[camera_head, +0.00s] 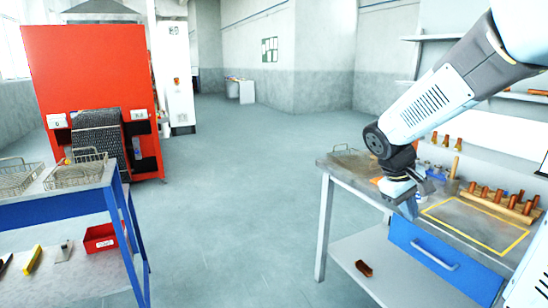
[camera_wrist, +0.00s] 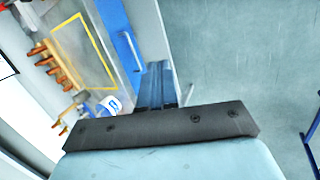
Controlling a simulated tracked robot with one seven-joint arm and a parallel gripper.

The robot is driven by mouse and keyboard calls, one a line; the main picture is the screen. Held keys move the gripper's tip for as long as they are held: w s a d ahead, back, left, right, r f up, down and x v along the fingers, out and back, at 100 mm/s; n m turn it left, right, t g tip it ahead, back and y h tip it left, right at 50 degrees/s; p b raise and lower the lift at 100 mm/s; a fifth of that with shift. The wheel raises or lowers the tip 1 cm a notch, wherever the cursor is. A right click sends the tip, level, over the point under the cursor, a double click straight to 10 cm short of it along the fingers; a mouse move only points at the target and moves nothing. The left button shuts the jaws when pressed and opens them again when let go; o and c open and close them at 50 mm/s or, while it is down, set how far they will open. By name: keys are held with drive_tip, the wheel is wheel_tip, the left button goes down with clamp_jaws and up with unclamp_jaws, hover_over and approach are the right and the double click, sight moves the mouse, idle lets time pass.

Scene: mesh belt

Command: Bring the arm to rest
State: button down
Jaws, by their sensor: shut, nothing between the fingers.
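My arm reaches in from the upper right in the head view and bends down at the elbow over the left part of the workbench (camera_head: 345,163). My gripper (camera_head: 408,210) hangs downward near the bench's front edge. In the wrist view its fingers (camera_wrist: 155,72) lie together, with nothing between them. I cannot tell the exact gap between the gripper and the bench.
The bench has a blue drawer (camera_head: 440,258), a yellow-outlined area (camera_head: 475,226) and a wooden rack (camera_head: 500,205) with copper-coloured pieces. A blue cart (camera_head: 60,213) with wire baskets (camera_head: 80,172) stands left, before a red machine (camera_head: 90,75). The floor between is clear.

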drive_tip(key=s+a+r+m+t+y, duration=0.2)
drive_tip(key=s+a+r, duration=0.2)
drive_tip(key=s, duration=0.2)
drive_tip(key=s+a+r+m+t+y, duration=0.1)
drive_tip(key=s+a+r+t+y, duration=0.2)
drive_tip(key=s, duration=0.4)
drive_tip(key=shift+s+a+r+m, duration=0.25)
drive_tip(key=shift+a+r+m, duration=0.15)
drive_tip(key=shift+a+r, duration=0.3)
